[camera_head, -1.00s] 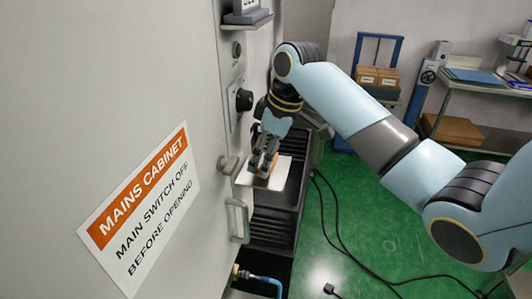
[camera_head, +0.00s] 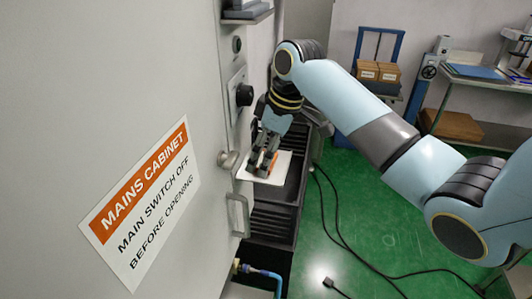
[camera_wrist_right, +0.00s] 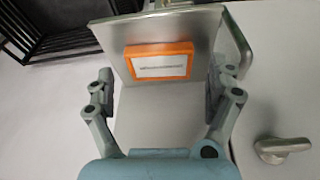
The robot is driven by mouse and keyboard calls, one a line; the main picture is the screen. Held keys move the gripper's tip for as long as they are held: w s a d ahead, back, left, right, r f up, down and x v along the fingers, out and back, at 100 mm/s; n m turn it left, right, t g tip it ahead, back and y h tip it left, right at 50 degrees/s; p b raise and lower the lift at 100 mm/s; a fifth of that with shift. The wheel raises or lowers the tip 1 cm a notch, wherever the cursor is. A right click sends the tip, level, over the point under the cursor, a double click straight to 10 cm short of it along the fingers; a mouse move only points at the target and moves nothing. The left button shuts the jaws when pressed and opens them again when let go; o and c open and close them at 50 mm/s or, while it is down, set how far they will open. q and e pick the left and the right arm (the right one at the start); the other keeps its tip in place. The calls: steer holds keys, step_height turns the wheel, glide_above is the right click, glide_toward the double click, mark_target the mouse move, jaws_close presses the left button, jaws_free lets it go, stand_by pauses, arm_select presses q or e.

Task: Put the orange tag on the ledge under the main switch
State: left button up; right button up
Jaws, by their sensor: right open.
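The orange tag (camera_head: 270,162) has a pale label with a line of print. It lies on the pale metal ledge (camera_head: 282,169) below the black rotary main switch (camera_head: 244,95). In the right wrist view the tag (camera_wrist_right: 158,62) rests flat on the ledge (camera_wrist_right: 106,37). My right gripper (camera_head: 263,160) is over the ledge. Its fingers are spread, one on each side of the tag, with visible gaps in the right wrist view (camera_wrist_right: 161,88). In the head view the fingers partly cover the tag. My left gripper is not in view.
The grey cabinet door (camera_head: 130,60) with its warning sign (camera_head: 140,205) fills the left. A door knob (camera_head: 228,159) and a handle (camera_head: 240,214) stick out near the ledge. A dark rack (camera_head: 272,225) stands below. Cables (camera_head: 345,240) lie on the green floor.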

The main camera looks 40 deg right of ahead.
steer(key=b+v, duration=0.2)
steer(key=v, duration=0.9)
steer(key=shift+r, duration=0.25)
steer(key=shift+f, duration=0.1)
steer(key=s+a+f+m, duration=0.2)
steer(key=s+a+f, duration=0.2)
steer(key=s+f, duration=0.5)
steer(key=s+a+f+m+h, duration=0.1)
steer(key=s+f+m+h, duration=0.2)
steer(key=s, duration=1.1)
step_height(320, 180, down, 39)
steer(key=s+d+m+b, duration=0.1)
steer(key=s+d+b, duration=0.15)
steer(key=b, duration=0.95)
steer(key=s+f+g+b, duration=0.1)
steer(key=s+f+b, duration=0.4)
steer(key=s+f, duration=0.4)
steer(key=s+d+f+b, duration=0.1)
steer(key=s+f+b, duration=0.4)
steer(key=s+f, duration=0.4)
step_height(320, 180, down, 7)
steer(key=shift+s+f+m+g+y, duration=0.2)
steer(key=shift+m+g+y, duration=0.1)
steer(key=shift+g, duration=0.1)
